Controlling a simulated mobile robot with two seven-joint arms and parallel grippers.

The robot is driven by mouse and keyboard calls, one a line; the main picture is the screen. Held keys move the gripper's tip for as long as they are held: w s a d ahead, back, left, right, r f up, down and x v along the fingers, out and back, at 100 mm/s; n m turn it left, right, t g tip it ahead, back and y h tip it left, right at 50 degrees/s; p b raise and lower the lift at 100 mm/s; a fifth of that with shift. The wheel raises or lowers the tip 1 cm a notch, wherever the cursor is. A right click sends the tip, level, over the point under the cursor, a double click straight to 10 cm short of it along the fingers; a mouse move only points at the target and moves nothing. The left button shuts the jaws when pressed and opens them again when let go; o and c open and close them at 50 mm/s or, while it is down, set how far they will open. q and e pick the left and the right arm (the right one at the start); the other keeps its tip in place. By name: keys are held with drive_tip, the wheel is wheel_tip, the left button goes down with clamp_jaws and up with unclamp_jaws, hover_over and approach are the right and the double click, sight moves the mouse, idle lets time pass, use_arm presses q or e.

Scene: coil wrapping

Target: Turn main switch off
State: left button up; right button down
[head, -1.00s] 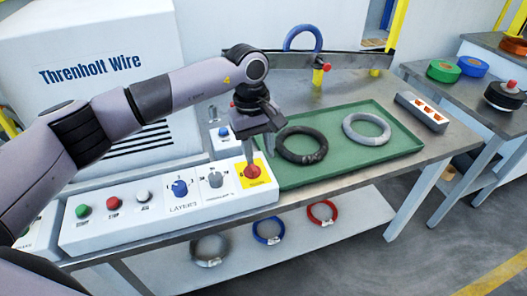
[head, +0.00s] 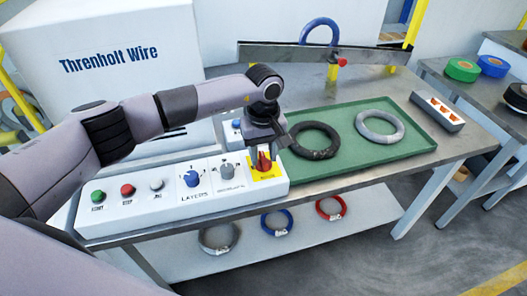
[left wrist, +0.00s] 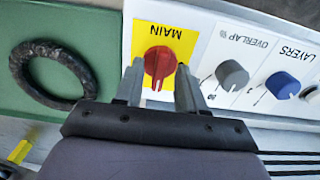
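The main switch is a red rotary knob (head: 263,161) on a yellow plate (head: 268,174) at the right end of the white control panel. In the left wrist view the red knob (left wrist: 160,61) sits on the yellow plate (left wrist: 183,40) marked MAIN. My left gripper (head: 272,158) is over the knob in the head view. In the left wrist view its two fingers (left wrist: 160,72) are apart, one on each side of the knob, with gaps showing. I cannot tell how deep the fingertips reach. My right gripper is not in view.
The grey overlap knob (head: 227,170) and blue layers knob (head: 191,179) are beside the switch, with green, red and white buttons further left. A green tray (head: 405,157) with a black coil (head: 314,140) and a grey coil (head: 380,127) lies just right of the panel.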

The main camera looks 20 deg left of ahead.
use_arm(q)
clamp_jaws()
drive_tip(key=shift+n, duration=0.3)
drive_tip(key=shift+f+n+b, duration=0.1)
drive_tip(key=shift+n+b, duration=0.75)
drive_tip(key=shift+n, duration=0.05)
drive_tip(key=n+b, duration=0.1)
drive_tip(key=n, duration=0.2)
drive_tip(key=shift+n+b, duration=0.3)
drive_tip(key=n+b, duration=0.1)
drive_tip(key=n, duration=0.1)
drive_tip(key=shift+n, duration=0.3)
drive_tip(key=n+b, duration=0.1)
drive_tip(key=n, duration=0.2)
drive_tip(key=shift+n, duration=0.4)
drive_tip(key=n, duration=0.5)
drive_tip(key=shift+b, duration=0.3)
drive_tip(key=shift+r+n, duration=0.2)
drive_tip(key=shift+n, duration=0.2)
